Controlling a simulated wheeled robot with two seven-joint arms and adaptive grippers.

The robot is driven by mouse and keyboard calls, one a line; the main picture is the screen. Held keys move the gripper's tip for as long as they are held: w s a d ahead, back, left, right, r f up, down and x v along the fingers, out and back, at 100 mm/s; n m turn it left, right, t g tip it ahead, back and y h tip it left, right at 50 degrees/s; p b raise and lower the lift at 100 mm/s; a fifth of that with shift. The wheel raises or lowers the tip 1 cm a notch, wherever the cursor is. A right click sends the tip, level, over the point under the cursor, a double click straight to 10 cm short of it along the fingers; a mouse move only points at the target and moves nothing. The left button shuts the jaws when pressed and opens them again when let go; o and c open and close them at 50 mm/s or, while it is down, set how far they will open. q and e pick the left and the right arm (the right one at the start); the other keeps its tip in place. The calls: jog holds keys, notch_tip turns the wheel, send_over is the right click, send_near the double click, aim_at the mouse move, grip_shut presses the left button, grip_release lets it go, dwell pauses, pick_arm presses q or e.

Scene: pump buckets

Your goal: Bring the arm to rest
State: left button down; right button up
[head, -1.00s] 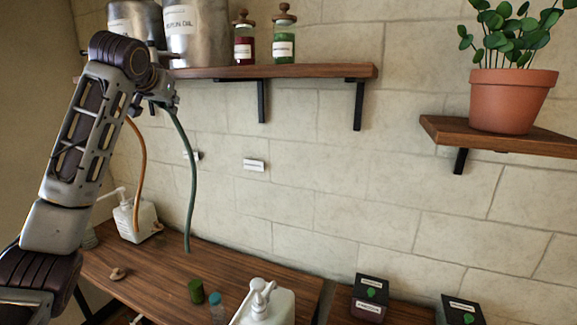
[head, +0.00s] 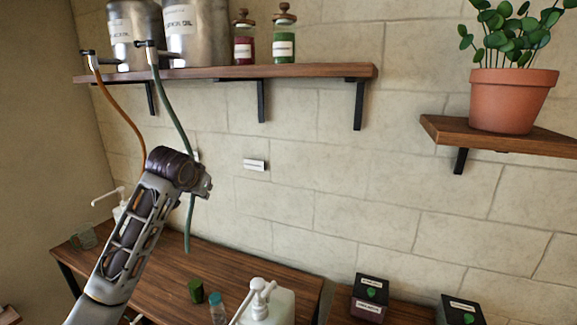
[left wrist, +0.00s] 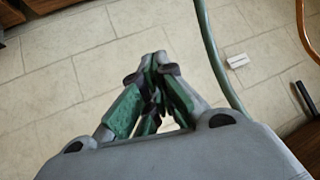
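My left arm rises from the lower left, with the left gripper (head: 204,186) at its end in front of the wall, below the long shelf and close to the green hose (head: 171,106) in the picture. The wrist hides much of the gripper in the head view. In the left wrist view its fingers (left wrist: 155,66) are drawn together with nothing seen between them. The green hose also shows in the left wrist view (left wrist: 214,55), to the right of the fingers and apart from them. My right gripper is not in view.
Two metal tanks (head: 134,34) and two jars (head: 283,40) stand on the long shelf (head: 300,72). An orange hose (head: 122,108) hangs from a tap. Below, the wooden table (head: 172,272) holds a white pump bottle (head: 270,307), a green cap (head: 195,291) and a blue-capped bottle (head: 217,308).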

pick_arm(q)
jog(key=s+d+f+g, duration=0.1)
jog(key=s+d+f, duration=0.1)
jog(key=s+f, duration=0.75)
jog(key=s+d+f+g, duration=0.2)
jog(key=s+f, duration=0.3)
jog(key=f, duration=0.9)
jog(key=s+f+g, duration=0.1)
jog(key=s+f, duration=0.3)
jog(key=s, duration=0.4)
jog(key=s+a+f+g, duration=0.1)
jog(key=s+f, duration=0.4)
jog(key=s, duration=0.4)
jog(key=s+f+g, duration=0.1)
jog(key=s+f, duration=0.3)
jog(key=s, duration=0.4)
jog(key=s+f+g+b, duration=0.2)
jog(key=s+f, duration=0.1)
jog(key=f, duration=3.3)
jog(key=s+a+f+b, duration=0.1)
jog(key=s+a+f, duration=0.1)
jog(key=s+f, duration=0.8)
jog(key=s+a+f+g+b, duration=0.1)
jog(key=s+a+f, duration=0.1)
jog(key=s+f, duration=0.9)
jog(key=shift+s, duration=0.65)
